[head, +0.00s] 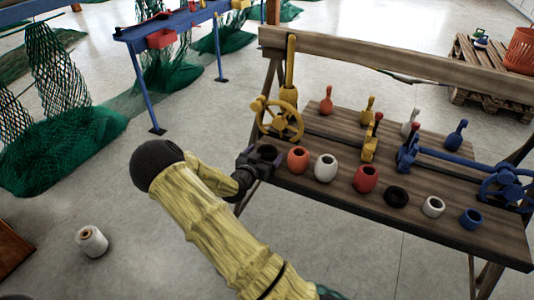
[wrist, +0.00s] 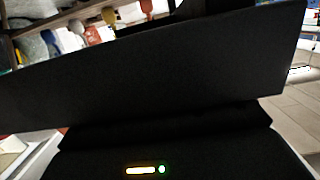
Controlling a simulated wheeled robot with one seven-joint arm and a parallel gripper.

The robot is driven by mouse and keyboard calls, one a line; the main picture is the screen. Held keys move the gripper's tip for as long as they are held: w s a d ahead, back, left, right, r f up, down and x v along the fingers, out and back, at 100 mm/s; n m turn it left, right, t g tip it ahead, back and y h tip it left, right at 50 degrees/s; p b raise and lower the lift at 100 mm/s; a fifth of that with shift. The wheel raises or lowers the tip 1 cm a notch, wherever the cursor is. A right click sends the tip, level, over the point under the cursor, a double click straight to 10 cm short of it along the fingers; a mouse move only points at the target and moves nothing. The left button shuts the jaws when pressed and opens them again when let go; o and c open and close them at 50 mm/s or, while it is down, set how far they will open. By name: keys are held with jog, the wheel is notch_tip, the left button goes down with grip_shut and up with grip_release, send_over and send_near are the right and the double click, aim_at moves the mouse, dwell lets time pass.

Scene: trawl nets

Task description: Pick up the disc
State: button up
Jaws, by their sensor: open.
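No plain flat disc stands out. The lowest round piece is a black ring-shaped one (head: 396,196) on the front part of the wooden bench (head: 440,232), between a red pot (head: 366,179) and a small white pot (head: 433,206). My gripper (head: 262,158) is at the bench's left end, open, left of the orange pot (head: 298,160) and well left of the black piece. Whether something dark sits at its jaws is unclear. In the wrist view a large black surface blocks most of the picture, and the black piece cannot be made out.
A larger white pot (head: 326,167) and a blue pot (head: 471,218) share the row. Behind stand a yellow handwheel (head: 277,120), upright coloured handles and a blue wheel with a shaft (head: 500,188). A white spool (head: 92,241) lies on open floor at left.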

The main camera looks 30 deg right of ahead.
jog(key=c, duration=1.1)
jog(key=shift+r, duration=0.15)
notch_tip(320, 180, up, 10)
jog(key=shift+p, duration=0.4)
